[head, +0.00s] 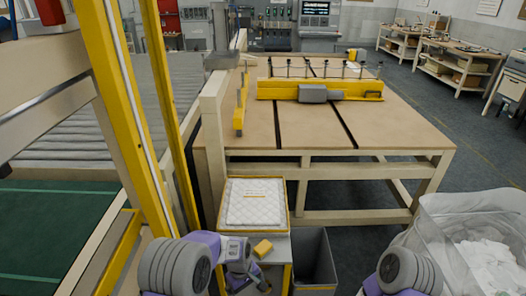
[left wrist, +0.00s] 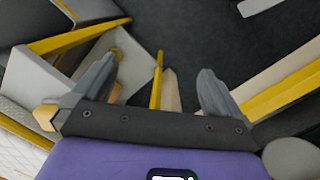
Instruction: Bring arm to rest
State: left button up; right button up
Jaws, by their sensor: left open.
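My left gripper (head: 252,284) is low at the bottom of the head view, in front of the small stand with the white quilted pad (head: 255,202). In the left wrist view its two grey fingers (left wrist: 157,85) are spread wide with nothing held between them. My right arm shows only as a grey, rounded joint at the bottom right of the head view; its gripper is out of the picture.
An open grey bin (head: 315,262) stands right of the pad's stand, close to my left gripper. A clear-sided container (head: 450,225) with white wadding (head: 490,265) is at the right. A large wooden table (head: 400,135) is ahead. Yellow posts (head: 125,100) rise at the left.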

pick_arm(q)
jog(key=s+a+f+m+h, duration=0.1)
jog(key=s+f, duration=0.3)
jog(key=s, duration=0.3)
jog(key=s+a+f+m+h, duration=0.1)
jog(key=s+a+f+m, duration=0.1)
jog(key=s, duration=0.4)
jog(key=s+a+f+m+t+h, duration=0.1)
jog(key=s+f, duration=0.4)
jog(key=s, duration=0.2)
jog(key=shift+s+a+f+m, duration=0.3)
